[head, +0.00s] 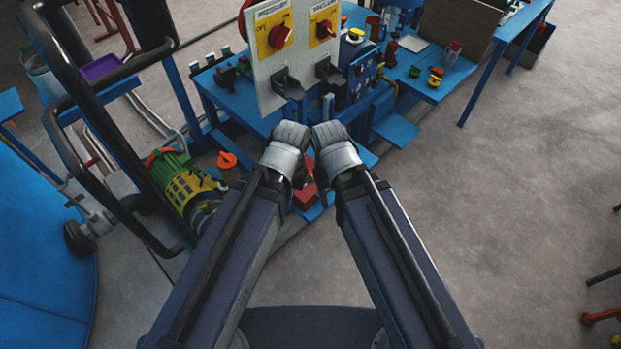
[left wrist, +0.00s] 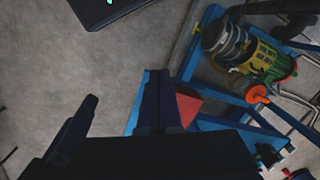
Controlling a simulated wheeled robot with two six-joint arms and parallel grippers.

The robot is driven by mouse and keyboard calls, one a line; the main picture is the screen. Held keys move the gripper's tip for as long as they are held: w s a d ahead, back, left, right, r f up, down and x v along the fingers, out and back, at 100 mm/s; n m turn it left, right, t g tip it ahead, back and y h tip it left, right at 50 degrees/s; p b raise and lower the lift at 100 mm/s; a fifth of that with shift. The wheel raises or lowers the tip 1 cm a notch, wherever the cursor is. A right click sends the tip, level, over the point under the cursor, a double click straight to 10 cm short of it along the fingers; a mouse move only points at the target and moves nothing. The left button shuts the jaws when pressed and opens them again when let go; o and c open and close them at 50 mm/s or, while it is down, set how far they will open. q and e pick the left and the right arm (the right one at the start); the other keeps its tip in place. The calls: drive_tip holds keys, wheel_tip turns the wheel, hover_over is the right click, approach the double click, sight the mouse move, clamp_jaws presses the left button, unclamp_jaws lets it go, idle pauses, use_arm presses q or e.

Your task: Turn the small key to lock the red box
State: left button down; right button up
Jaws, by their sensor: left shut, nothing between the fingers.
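A red block-like thing (head: 305,196) shows low between my two forearms, on blue framing. It also shows in the left wrist view as a red face (left wrist: 188,107) beside a dark finger. I cannot tell whether it is the red box. No small key can be made out. My left gripper (head: 294,110) is in front of the panel, shut and empty; its dark finger parts also show in the left wrist view (left wrist: 118,98). My right gripper (head: 328,107) is close beside it, and its jaw opening is too unclear to judge.
A white panel (head: 264,75) with red knobs on yellow plates stands ahead on a blue bench (head: 225,104). A green and yellow motor (head: 181,180) lies at the left, near a black tubular frame (head: 92,118). Grey floor (head: 520,200) is open at the right.

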use_arm(q)
drive_tip(key=c, duration=1.5)
unclamp_jaws()
drive_tip(key=shift+w+f, duration=0.1)
drive_tip(key=shift+w, duration=0.05)
drive_tip(key=o, duration=0.5)
drive_tip(key=w+d+f+n+b, duration=0.1)
drive_tip(key=w, duration=0.1)
drive_tip(key=w+f+n+b, duration=0.1)
drive_tip(key=w+n, duration=0.1)
drive_tip(key=w, duration=0.1)
drive_tip(key=w+d+f+n+b, duration=0.1)
drive_tip(key=w+b, duration=0.1)
drive_tip(key=shift+w+d+f+n, duration=0.3)
drive_tip(key=shift+w+f, duration=0.05)
drive_tip(key=shift+c, duration=0.2)
drive_tip(key=n+h+b, duration=0.1)
drive_tip(key=n+b, duration=0.3)
drive_tip(key=n, duration=0.4)
hover_over(310, 175)
wheel_tip(310, 175, down, 4)
drive_tip(key=shift+w, duration=0.15)
drive_tip(key=shift+f, duration=0.2)
wheel_tip(310, 175, down, 8)
drive_tip(key=b, duration=0.7)
drive_tip(key=shift+r+b, duration=0.2)
drive_tip(key=shift+b, duration=0.2)
